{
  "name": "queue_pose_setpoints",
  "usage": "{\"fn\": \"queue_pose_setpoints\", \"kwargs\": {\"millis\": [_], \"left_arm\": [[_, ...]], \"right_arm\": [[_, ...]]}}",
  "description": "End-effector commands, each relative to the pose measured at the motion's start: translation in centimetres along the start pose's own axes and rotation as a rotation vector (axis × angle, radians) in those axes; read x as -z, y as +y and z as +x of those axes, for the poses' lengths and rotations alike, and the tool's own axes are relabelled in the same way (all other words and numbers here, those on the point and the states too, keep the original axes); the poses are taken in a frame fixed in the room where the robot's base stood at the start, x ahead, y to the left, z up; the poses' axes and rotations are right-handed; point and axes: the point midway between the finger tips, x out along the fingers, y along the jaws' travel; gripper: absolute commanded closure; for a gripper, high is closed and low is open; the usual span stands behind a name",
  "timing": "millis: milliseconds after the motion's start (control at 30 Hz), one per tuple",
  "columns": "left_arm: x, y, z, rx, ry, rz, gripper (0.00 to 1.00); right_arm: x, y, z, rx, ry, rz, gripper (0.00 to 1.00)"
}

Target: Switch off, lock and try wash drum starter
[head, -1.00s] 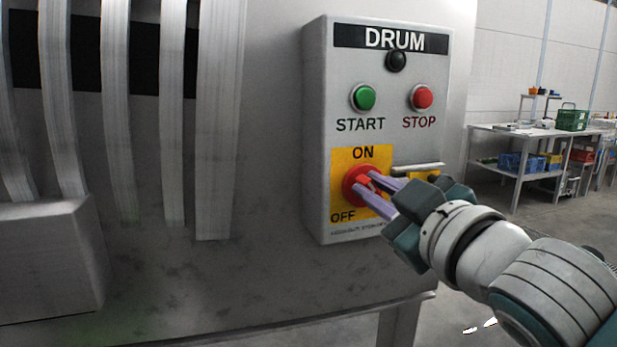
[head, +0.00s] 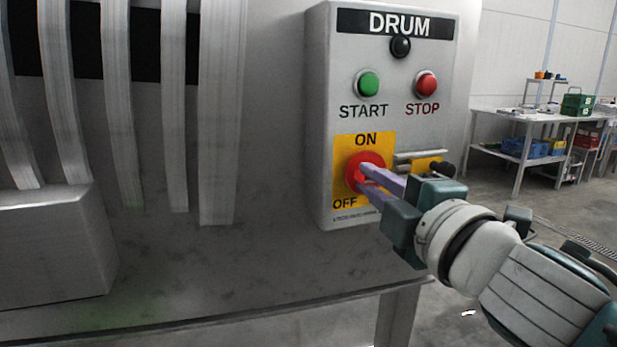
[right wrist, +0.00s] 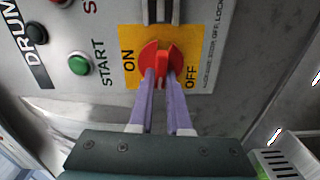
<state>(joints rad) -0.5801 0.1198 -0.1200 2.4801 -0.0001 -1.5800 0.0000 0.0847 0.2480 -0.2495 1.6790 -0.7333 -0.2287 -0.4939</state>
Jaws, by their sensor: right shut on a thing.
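The grey drum starter box (head: 320,120) carries a green START button (head: 368,84), a red STOP button (head: 426,85) and a dark lamp (head: 400,46). Below is a red rotary switch (head: 352,172) on a yellow plate (head: 378,142) marked ON above and OFF at lower left. My right gripper (head: 364,173) is shut on the switch's red handle. In the right wrist view, the lilac fingers (right wrist: 160,76) sit on both sides of the handle (right wrist: 160,62), which lies roughly crosswise to the box's upright; its exact setting is unclear. My left gripper is out of view.
A metal bar (head: 420,155) projects right of the switch, with yellow and black parts partly hidden behind my gripper. A metal housing with hanging strips (head: 222,120) stands left. A table (head: 490,108) with crates is at the back right, with open floor before it.

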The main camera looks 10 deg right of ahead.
Motion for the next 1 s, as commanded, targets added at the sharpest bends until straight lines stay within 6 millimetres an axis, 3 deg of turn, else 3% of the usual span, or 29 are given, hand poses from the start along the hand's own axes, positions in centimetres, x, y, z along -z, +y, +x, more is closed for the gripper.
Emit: {"fn": "queue_pose_setpoints", "kwargs": {"millis": [300,767,800,1000], "left_arm": [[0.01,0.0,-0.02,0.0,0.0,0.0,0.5],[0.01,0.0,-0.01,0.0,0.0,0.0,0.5],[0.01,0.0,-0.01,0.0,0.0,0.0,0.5],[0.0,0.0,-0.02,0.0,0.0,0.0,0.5]], "right_arm": [[0.01,-0.14,0.01,0.001,0.001,-0.097,1.0],[0.0,-0.18,0.0,0.001,0.0,-0.112,1.0],[0.0,-0.18,0.0,0.001,0.0,-0.112,0.83],[-0.01,-0.16,0.0,0.001,0.0,-0.11,0.6]]}}
